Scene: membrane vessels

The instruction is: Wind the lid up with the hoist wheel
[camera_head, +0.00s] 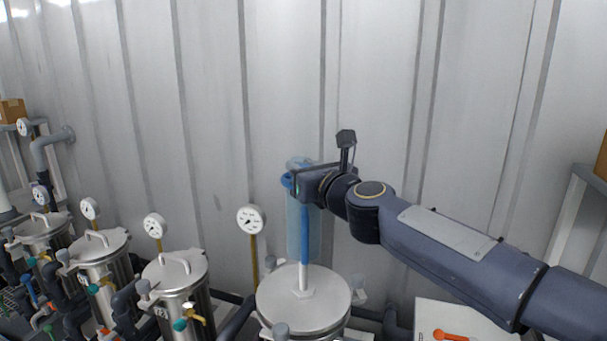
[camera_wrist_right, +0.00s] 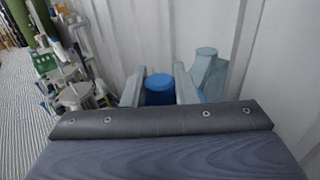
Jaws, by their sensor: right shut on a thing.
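My right gripper (camera_head: 292,180) reaches in from the right to the top of a blue post (camera_head: 305,235). In the right wrist view, its two fingers stand on either side of a blue round grip (camera_wrist_right: 160,88), which looks like the hoist wheel's handle; the gripper is shut on it. The rest of the wheel is mostly hidden behind the gripper. A pale blue translucent cylinder (camera_head: 291,232) surrounds the upper post. The round steel lid (camera_head: 325,301) lies below, with the post's foot at its middle. Whether a gap lies under the lid cannot be told. My left gripper is out of view.
Several steel vessels, the nearest at left (camera_head: 174,267), stand in a row with gauges. One gauge (camera_head: 251,219) stands just left of the post. A corrugated wall (camera_head: 300,80) is close behind. A white box (camera_head: 462,318) with an orange handle lies below my right arm.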

